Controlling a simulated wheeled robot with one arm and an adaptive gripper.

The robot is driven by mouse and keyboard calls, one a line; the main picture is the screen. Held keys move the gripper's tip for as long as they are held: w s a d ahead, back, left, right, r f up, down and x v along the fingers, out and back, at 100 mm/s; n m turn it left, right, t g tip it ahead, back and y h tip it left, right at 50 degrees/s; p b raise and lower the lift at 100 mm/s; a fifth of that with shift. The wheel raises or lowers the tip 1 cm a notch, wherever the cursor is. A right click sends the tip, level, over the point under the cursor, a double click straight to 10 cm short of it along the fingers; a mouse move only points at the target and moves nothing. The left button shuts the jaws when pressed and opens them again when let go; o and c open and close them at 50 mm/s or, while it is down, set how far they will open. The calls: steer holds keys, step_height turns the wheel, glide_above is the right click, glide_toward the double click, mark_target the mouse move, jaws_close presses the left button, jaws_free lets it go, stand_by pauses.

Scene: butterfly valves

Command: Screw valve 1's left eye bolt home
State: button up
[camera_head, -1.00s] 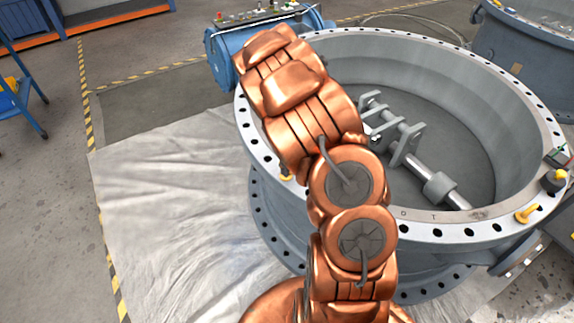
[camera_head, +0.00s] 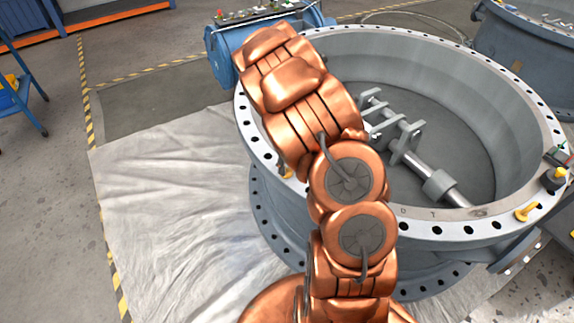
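Valve 1 (camera_head: 431,226) is a large grey ring-shaped body with a bolt-hole flange on top, standing on a pale sheet. A yellow eye bolt (camera_head: 287,172) shows at the flange's left side. My copper arm covers most of it, so I cannot tell how deep it sits. Another yellow eye bolt (camera_head: 526,212) is on the flange's right front. My arm rises in front of the valve and crosses its left rim. My gripper is hidden behind the arm links, so its fingers and anything between them do not show.
A shaft with brackets (camera_head: 408,150) lies inside the ring. A blue machine (camera_head: 226,58) with small items on top stands behind it at left. Dark and yellow items (camera_head: 555,177) sit on the right rim. Another valve (camera_head: 525,50) stands at far right. The pale sheet (camera_head: 165,200) is clear at left.

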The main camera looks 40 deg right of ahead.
steer(key=shift+r, duration=0.1)
step_height(320, 180, up, 11)
steer(key=shift+f, duration=0.1)
steer(key=shift+r, duration=0.5)
stand_by(0.5)
